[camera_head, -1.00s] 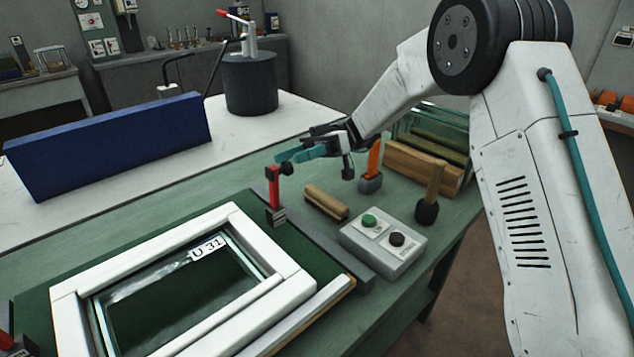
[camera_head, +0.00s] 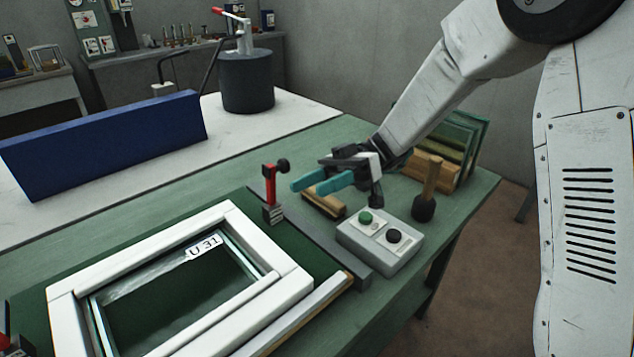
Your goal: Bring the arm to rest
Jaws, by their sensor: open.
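My gripper (camera_head: 310,184) hangs over the green workbench (camera_head: 228,177), with two teal fingers spread apart and nothing between them. It points left and stands just right of a red clamp (camera_head: 270,188). Behind and below it lies a wooden block (camera_head: 323,204), partly hidden by the fingers. My arm comes in from the upper right and bends down to the gripper. The white frame (camera_head: 285,287) with a pane marked U 31 lies flat on the bench, apart from the gripper.
A grey button box (camera_head: 380,240) with a green and a black button stands close below the gripper. A mallet (camera_head: 425,200) and a rack with panes (camera_head: 452,145) stand to the right. A long blue block (camera_head: 105,145) and a dark cylinder (camera_head: 247,82) stand on the white table behind.

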